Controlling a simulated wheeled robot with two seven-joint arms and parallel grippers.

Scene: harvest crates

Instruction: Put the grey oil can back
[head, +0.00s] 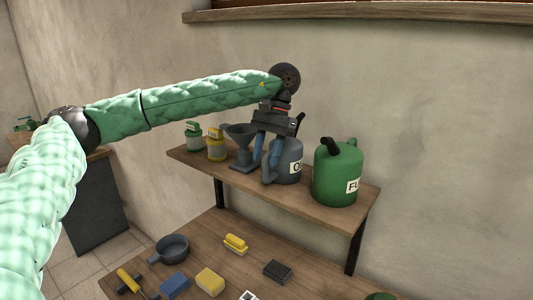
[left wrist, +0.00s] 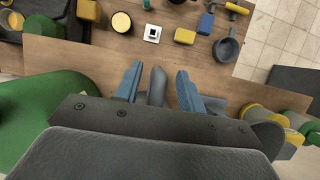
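The grey oil can (head: 291,152), with a white label partly showing an "O", stands on the raised wooden shelf, left of the green fuel can (head: 335,172). My left gripper (head: 266,160) reaches down at the can's near-left side, its blue fingers pointing down. In the left wrist view its fingers (left wrist: 159,72) are apart, with a grey curved part of the can (left wrist: 157,88) between them. A strip of wood shows between that part and the right finger, so they are not closed on it. Most of the can is hidden in the wrist view. My right gripper is not in view.
A grey funnel (head: 241,143), a yellow container (head: 216,146) and a small green container (head: 193,138) stand left on the shelf (head: 310,203).

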